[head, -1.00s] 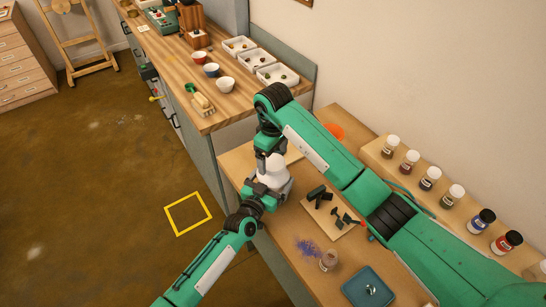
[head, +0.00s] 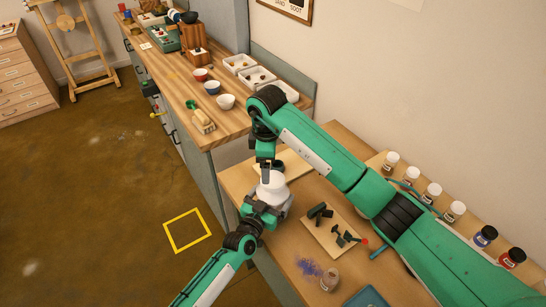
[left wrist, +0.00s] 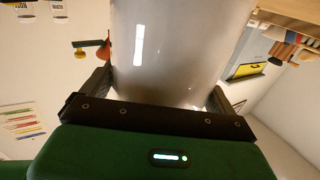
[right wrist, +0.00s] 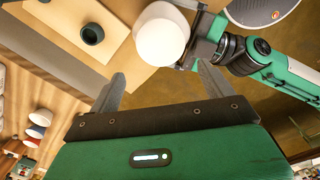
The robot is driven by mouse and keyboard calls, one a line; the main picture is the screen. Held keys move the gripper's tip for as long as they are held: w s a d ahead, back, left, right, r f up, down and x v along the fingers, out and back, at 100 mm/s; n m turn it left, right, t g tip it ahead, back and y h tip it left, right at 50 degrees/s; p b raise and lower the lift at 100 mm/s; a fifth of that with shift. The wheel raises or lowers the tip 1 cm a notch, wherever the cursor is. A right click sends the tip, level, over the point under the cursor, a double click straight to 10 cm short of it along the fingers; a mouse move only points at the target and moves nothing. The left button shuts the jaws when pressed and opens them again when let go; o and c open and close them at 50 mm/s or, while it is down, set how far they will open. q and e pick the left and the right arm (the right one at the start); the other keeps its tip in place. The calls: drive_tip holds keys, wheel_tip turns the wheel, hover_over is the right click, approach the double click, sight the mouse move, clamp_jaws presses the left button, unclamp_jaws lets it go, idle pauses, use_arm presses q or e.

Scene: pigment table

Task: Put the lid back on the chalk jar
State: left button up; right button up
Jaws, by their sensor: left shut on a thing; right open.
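My left gripper (head: 262,212) is shut on the chalk jar (left wrist: 182,45), a pale, cloudy cylinder that fills the middle of the left wrist view. In the head view the jar is held upright above the small table's near-left edge. A white rounded top, apparently the lid (head: 272,184), sits over the jar; it also shows in the right wrist view (right wrist: 162,36). I cannot tell how closely it is seated. My right gripper (right wrist: 160,82) is open and empty, its fingers pointing at the white top from just above, apart from it.
A dark round hollow piece (right wrist: 92,33) lies on a pale board behind the jar. Another board (head: 325,238) holds dark tools. A small bottle (head: 329,279) stands near spilled blue powder (head: 309,267). Several jars line the wall shelf. A yellow square (head: 187,230) marks the floor.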

drive_tip(key=n, duration=0.3)
drive_tip(key=shift+a+r+n, duration=0.35)
drive_tip(key=shift+a+n, duration=0.05)
drive_tip(key=n, duration=0.3)
drive_tip(key=shift+a+r+n, duration=0.25)
drive_tip(key=shift+a+n, duration=0.05)
drive_tip(key=shift+a, duration=0.05)
drive_tip(key=n, duration=2.2)
drive_tip(key=r+n, duration=0.1)
drive_tip(key=n, duration=1)
drive_tip(key=shift+s+d+n, duration=0.1)
drive_tip(key=shift+s+n, duration=0.25)
drive_tip(key=shift+n, duration=0.05)
drive_tip(key=n, duration=0.2)
drive_tip(key=d+n, duration=0.1)
drive_tip(key=n, duration=0.3)
drive_tip(key=shift+w+d, duration=0.1)
drive_tip(key=shift+d, duration=0.15)
drive_tip(key=n, duration=0.1)
drive_tip(key=d+n, duration=0.1)
drive_tip(key=n, duration=0.3)
drive_tip(key=shift+w+d+f, duration=0.1)
drive_tip(key=shift+d, duration=0.15)
